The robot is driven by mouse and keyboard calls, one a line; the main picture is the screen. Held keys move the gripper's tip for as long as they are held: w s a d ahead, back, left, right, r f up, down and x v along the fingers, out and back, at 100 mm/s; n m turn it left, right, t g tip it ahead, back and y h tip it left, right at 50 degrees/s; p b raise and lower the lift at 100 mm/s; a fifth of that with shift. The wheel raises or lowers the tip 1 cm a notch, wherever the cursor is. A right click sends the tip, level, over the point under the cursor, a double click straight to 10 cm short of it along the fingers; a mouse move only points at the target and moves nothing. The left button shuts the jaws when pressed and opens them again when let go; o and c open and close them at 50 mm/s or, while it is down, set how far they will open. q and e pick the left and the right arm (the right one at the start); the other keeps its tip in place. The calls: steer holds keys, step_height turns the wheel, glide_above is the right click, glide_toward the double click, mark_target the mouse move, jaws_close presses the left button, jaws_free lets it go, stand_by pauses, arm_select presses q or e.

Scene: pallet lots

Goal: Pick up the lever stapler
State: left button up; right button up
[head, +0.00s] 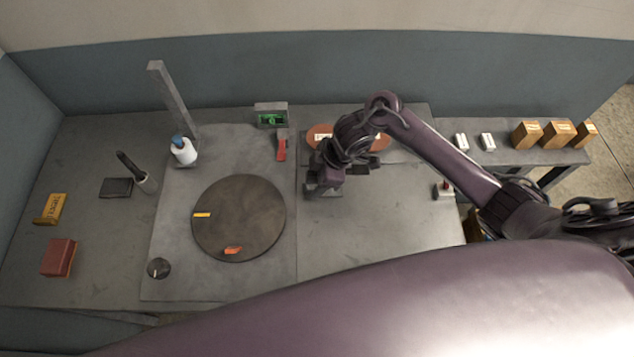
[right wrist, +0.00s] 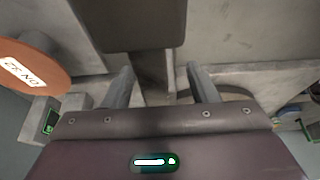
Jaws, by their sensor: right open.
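My right gripper (head: 325,188) is open over the back middle of the table. In the right wrist view its two fingers (right wrist: 160,88) stand apart. A dark grey block (right wrist: 130,24) with a narrower part lies above and between the fingers there. I cannot tell whether it is the lever stapler, or whether a finger touches it. In the head view my arm hides what lies under the wrist. A small red-handled tool (head: 281,150) lies left of the gripper, and I cannot identify it for certain. My left gripper is not in view.
An orange disc (head: 319,132) with a white label lies behind the gripper, partly hidden. A green-lit display box (head: 271,115) stands at the back. A dark round turntable (head: 238,240) and a post (head: 172,100) stand to the left. The table front of the gripper (head: 360,235) is clear.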

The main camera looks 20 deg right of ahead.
steer(key=shift+c, duration=0.2)
jaws_close()
steer(key=shift+w, duration=0.1)
steer(key=shift+r, duration=0.1)
